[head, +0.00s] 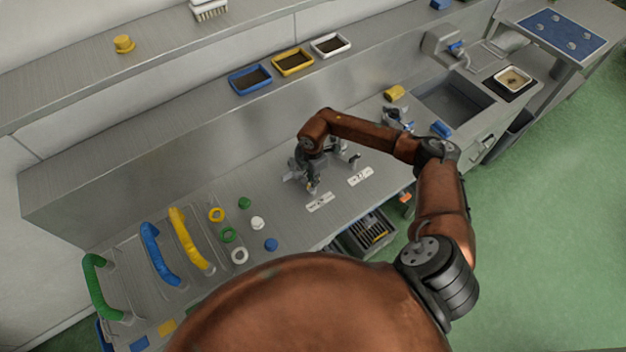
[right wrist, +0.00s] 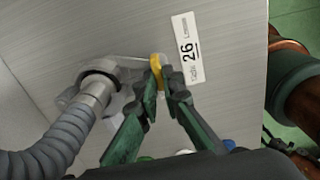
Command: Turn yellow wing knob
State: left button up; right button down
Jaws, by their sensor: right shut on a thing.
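The yellow wing knob (right wrist: 156,70) shows in the right wrist view, on a grey metal fitting on the steel counter, beside a white label plate (right wrist: 187,48) reading 26. My right gripper (right wrist: 162,76) is shut on the knob, with its green-edged fingers on either side and covering part of it. In the head view my right gripper (head: 312,182) is low over the counter, beside a label plate (head: 320,202); the knob is mostly hidden there. My left gripper is not in view.
A grey ribbed hose (right wrist: 42,150) joins the fitting at left. A second label plate (head: 360,176) lies to the right. Green, blue and yellow handles (head: 186,238), rings and caps are at left. A sink (head: 455,100) and blue, yellow and white trays (head: 292,62) stand farther back.

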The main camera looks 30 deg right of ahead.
jog(key=shift+r, duration=0.1)
jog(key=c, duration=2.1)
grip_release()
notch_tip(320, 180, up, 12)
jog(key=shift+f, duration=0.1)
